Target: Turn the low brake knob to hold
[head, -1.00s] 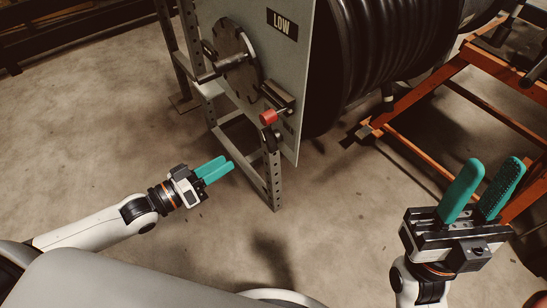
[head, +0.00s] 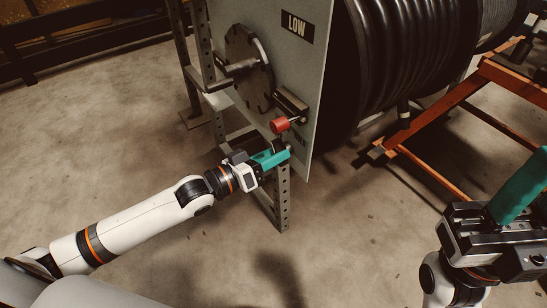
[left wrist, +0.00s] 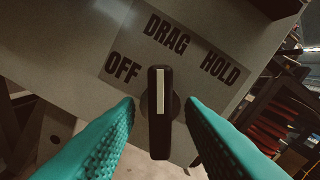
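The low brake knob (left wrist: 160,112) is a black bar handle with a white line, on a grey panel (left wrist: 60,45). Its white line points up at DRAG (left wrist: 166,35). OFF (left wrist: 122,67) is to its left and HOLD (left wrist: 220,67) to its right. My left gripper (left wrist: 160,106) is open, with one teal finger on each side of the knob and a visible gap on both sides. In the head view, my left gripper (head: 284,156) is at the panel's lower edge and hides the knob. My right gripper (head: 515,190) is at the right edge, partly cut off, its fingers apart.
A red-ended lever (head: 280,125) sticks out just above my left gripper. A crank wheel (head: 248,68) and the LOW sign (head: 297,27) are higher on the panel. A perforated steel leg (head: 282,200) stands below. A black hose reel (head: 400,60) and orange frame (head: 430,170) are to the right.

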